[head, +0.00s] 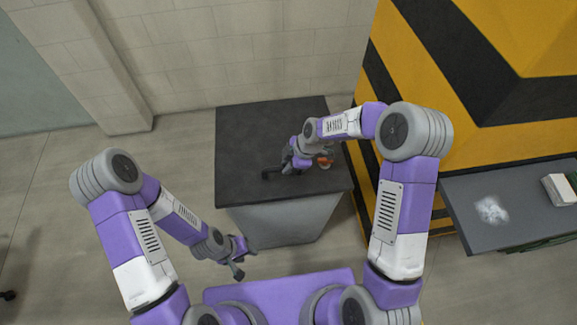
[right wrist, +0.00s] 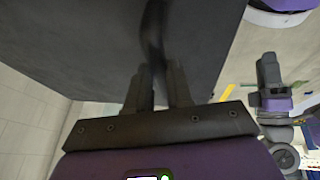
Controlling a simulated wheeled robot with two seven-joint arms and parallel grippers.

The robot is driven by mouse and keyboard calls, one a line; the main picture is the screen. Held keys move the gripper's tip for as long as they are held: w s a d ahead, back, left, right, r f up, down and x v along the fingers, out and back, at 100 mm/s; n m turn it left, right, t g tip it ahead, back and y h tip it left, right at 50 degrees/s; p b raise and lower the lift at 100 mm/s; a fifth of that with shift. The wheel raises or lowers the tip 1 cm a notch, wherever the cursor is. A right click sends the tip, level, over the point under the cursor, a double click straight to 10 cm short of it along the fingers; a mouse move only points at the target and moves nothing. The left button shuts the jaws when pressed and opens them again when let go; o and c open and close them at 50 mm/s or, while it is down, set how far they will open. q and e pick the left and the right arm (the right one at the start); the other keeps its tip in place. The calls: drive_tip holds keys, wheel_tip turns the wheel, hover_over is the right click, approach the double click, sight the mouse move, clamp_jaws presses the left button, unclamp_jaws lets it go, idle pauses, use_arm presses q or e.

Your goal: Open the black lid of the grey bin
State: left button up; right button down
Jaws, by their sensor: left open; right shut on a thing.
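The grey bin (head: 285,222) stands on the floor ahead, against the wall side. Its black lid (head: 250,125) lies flat over the top and looks closed. My right gripper (head: 285,169) is over the middle of the lid, shut on the dark lid handle (head: 268,175). In the right wrist view the handle (right wrist: 153,35) runs as a dark bar to between the fingers (right wrist: 160,88); the exact contact is too dark to make out. My left gripper (head: 239,262) is open and empty, low in front of the bin's left side. It also shows in the right wrist view (right wrist: 270,80).
A yellow and black striped block (head: 480,75) stands close to the bin's right. A grey shelf (head: 470,190) with a white box (head: 559,190) juts out at the right. A small orange-red thing (head: 324,161) shows beside my right wrist.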

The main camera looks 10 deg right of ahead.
drive_tip(key=w+r+g+p, duration=0.1)
drive_tip(key=w+r+p, duration=0.4)
drive_tip(key=r, duration=0.4)
drive_tip(key=w+r+p, duration=0.6)
drive_tip(key=r, duration=0.3)
drive_tip(key=shift+r+g, duration=0.2)
drive_tip(key=shift+g, duration=0.2)
drive_tip(key=shift+d+f, duration=0.1)
drive_tip(key=c, duration=1.3)
unclamp_jaws()
drive_tip(key=shift+w, duration=0.1)
drive_tip(key=shift+o, duration=1.4)
drive_tip(key=shift+w+f, duration=0.15)
drive_tip(key=shift+w, duration=0.15)
drive_tip(key=shift+s, duration=0.1)
drive_tip(key=shift+r, duration=0.2)
